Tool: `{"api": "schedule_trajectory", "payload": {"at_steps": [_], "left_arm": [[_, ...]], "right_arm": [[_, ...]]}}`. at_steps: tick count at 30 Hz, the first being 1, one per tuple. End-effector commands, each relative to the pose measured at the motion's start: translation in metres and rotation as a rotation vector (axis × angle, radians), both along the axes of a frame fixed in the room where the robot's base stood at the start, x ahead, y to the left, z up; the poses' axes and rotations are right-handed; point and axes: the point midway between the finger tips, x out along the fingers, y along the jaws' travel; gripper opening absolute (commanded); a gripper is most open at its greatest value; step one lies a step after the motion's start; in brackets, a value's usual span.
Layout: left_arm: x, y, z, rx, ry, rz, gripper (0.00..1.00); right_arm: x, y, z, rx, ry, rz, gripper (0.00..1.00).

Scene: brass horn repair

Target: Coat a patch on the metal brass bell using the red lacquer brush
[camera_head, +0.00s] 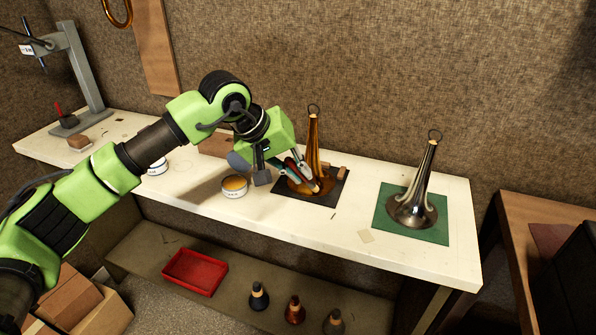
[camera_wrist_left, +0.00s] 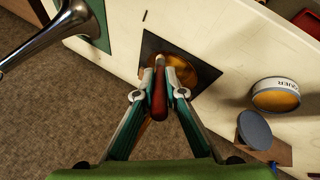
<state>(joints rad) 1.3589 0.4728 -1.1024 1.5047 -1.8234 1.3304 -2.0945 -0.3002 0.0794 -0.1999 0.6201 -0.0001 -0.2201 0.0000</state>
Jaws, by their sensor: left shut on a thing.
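My left gripper (camera_head: 303,177) is shut on the red lacquer brush, whose red handle (camera_wrist_left: 158,97) lies between the fingers (camera_wrist_left: 158,92) in the left wrist view. The brush's pale tip points away from the gripper, over the flare of the golden brass bell (camera_head: 314,145). The bell's golden flare also shows in the left wrist view (camera_wrist_left: 185,70), partly hidden by the brush and a finger. I cannot tell whether the tip touches it. The bell stands upright on a dark mat (camera_head: 283,196). My right gripper is not in view.
An open lacquer tin (camera_head: 234,188) stands left of the dark mat; a grey disc (camera_wrist_left: 254,130) is beside it. A silver bell (camera_head: 416,195) stands on a green mat (camera_head: 436,232) at right.

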Motion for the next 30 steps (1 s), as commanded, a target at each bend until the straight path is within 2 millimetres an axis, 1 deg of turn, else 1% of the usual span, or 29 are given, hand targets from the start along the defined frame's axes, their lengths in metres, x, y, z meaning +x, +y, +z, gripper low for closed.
{"api": "schedule_trajectory", "payload": {"at_steps": [23, 26, 30], "left_arm": [[0.009, -0.003, -0.012, 0.000, 0.000, 0.000, 0.00], [0.010, -0.002, -0.012, 0.000, -0.001, 0.000, 0.00], [0.012, 0.006, -0.012, 0.000, 0.000, 0.002, 0.00]], "right_arm": [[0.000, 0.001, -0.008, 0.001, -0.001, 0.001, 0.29], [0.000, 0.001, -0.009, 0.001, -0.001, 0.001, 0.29], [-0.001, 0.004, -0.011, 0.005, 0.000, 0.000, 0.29]]}}
